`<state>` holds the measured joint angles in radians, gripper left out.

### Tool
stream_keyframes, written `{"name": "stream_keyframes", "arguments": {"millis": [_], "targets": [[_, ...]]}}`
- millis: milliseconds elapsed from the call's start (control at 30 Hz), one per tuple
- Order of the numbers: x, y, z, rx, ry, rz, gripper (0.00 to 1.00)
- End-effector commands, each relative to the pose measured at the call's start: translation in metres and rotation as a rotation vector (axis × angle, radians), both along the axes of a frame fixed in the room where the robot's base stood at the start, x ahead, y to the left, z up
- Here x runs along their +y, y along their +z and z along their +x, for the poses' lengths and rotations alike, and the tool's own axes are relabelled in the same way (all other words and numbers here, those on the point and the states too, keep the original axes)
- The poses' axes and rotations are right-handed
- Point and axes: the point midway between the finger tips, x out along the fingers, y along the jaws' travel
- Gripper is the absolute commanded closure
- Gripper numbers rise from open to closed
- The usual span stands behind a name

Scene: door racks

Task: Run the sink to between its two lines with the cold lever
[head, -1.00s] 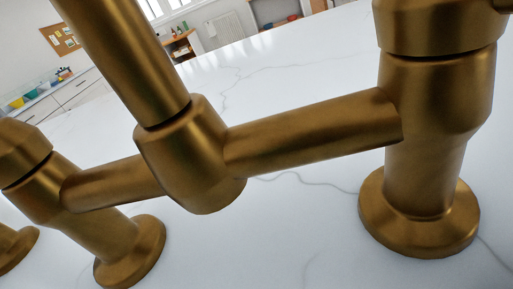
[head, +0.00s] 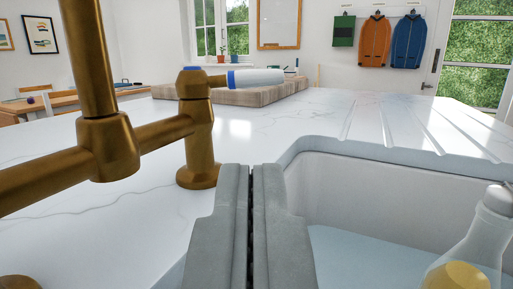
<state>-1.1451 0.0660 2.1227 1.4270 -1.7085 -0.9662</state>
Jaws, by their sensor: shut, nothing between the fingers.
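The brass bridge tap (head: 110,147) stands at the left, its spout rising out of the top of the picture. The cold lever (head: 255,78), white with a blue band, points right from the top of the tap's right-hand pillar (head: 198,140). My gripper (head: 251,172) is shut and empty in the lower middle, in front of the lever and apart from it in the picture. The white sink (head: 375,190) is at the right. A pale blue surface shows in it; I cannot tell whether it is water. The two lines are not visible.
A clear bottle with something yellow (head: 468,250) stands at the lower right, by the sink. Drainer grooves (head: 420,122) run in the white counter behind the sink.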

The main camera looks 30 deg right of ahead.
Motion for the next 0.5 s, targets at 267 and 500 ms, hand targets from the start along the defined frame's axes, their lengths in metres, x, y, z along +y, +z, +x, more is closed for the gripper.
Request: {"name": "stream_keyframes", "arguments": {"millis": [267, 500], "targets": [[-0.02, 0.009, 0.039, -0.001, -0.002, 0.001, 1.0], [-0.036, 0.016, 0.073, 0.0, -0.002, 0.0, 1.0]]}}
